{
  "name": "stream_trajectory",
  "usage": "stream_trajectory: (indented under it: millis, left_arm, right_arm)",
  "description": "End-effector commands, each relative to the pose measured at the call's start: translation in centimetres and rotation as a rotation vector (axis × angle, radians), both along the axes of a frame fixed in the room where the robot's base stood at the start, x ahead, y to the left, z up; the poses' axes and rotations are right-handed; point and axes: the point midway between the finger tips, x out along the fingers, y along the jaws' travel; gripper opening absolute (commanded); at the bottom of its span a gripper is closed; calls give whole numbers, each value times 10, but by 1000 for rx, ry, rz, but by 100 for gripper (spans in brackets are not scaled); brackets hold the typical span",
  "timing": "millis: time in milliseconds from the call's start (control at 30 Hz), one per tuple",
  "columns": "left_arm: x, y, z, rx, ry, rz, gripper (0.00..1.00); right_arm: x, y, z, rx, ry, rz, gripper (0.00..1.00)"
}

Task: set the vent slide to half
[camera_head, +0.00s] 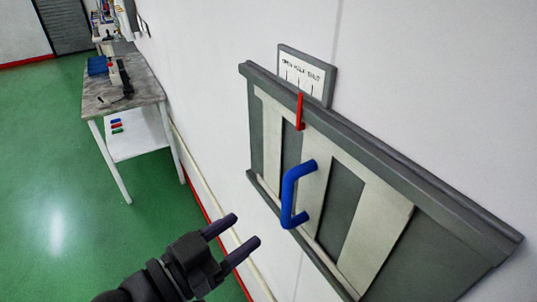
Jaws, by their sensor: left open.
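The vent slide (312,190) is a pale slotted panel in a dark grey frame (400,170) on the white wall at the right. A blue handle (289,195) stands out from the slide. A red pointer (300,111) rises from the slide's top. Above the frame, a label plate (306,72) reads open, half, shut, with a tick under each word; the pointer is near the middle tick. My left gripper (248,230) is open and empty, below and left of the handle, apart from it. My right gripper is not in view.
A workbench (125,92) with a grey top stands along the wall at the far left, carrying blue bins (98,66) and other items. Small coloured pieces lie on its lower shelf (140,137). The green floor (60,210) is clear.

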Motion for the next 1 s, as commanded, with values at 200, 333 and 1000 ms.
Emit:
stream_trajectory:
  millis: [200, 333, 1000]
  left_arm:
    - [17, -19, 8, -10, -8, -8, 60]
    - [42, -41, 8, -9, -8, -6, 60]
    - [71, -69, 3, -3, -4, -6, 37]
  right_arm:
    - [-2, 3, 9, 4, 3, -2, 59]
    - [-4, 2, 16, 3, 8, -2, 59]
    - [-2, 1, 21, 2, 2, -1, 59]
